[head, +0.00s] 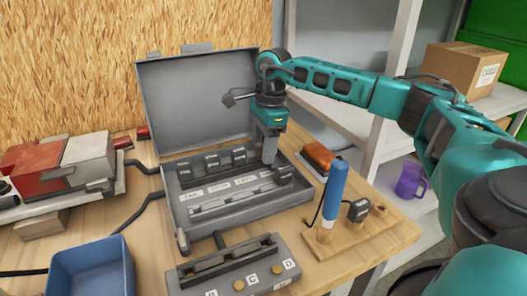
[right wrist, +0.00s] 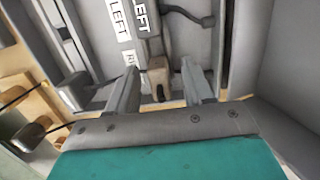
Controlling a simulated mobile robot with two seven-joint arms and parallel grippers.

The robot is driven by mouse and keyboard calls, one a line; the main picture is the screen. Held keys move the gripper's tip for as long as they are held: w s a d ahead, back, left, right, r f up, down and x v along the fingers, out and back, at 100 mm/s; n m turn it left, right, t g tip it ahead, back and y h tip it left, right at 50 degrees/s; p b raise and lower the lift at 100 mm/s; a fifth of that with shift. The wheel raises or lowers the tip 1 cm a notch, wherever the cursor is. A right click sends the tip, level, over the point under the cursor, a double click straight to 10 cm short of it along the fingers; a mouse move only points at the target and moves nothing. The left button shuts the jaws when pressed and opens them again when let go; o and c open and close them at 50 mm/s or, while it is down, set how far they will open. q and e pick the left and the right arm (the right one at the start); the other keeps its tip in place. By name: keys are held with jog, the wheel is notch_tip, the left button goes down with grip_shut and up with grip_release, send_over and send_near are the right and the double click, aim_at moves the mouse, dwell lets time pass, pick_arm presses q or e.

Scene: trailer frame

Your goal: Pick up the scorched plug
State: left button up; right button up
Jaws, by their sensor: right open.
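The open grey case (head: 178,207) lies on the wooden bench with its lid up at the back. Several dark plugs (head: 212,163) stand in its back row, and another dark plug (head: 283,174) sits at the right of the front row. My right gripper (head: 268,160) points down into the right part of the case. In the right wrist view my right gripper (right wrist: 162,92) is open, and a brownish plug (right wrist: 158,76) shows between its fingers, not gripped. It looks like the scorched plug, though the scorching is not clear. My left gripper is out of view.
A blue-handled tool (head: 335,190) stands upright in a wooden block right of the case, beside a small black plug (head: 358,210). A grey socket unit (head: 235,268) lies in front. A blue bin (head: 92,270) stands front left. The raised lid (head: 200,100) bounds the back.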

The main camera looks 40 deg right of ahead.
jog(key=c, duration=0.9)
jog(key=shift+r, duration=0.15)
jog(key=shift+c, duration=0.2)
notch_tip(320, 180, up, 20)
jog(key=p, duration=0.3)
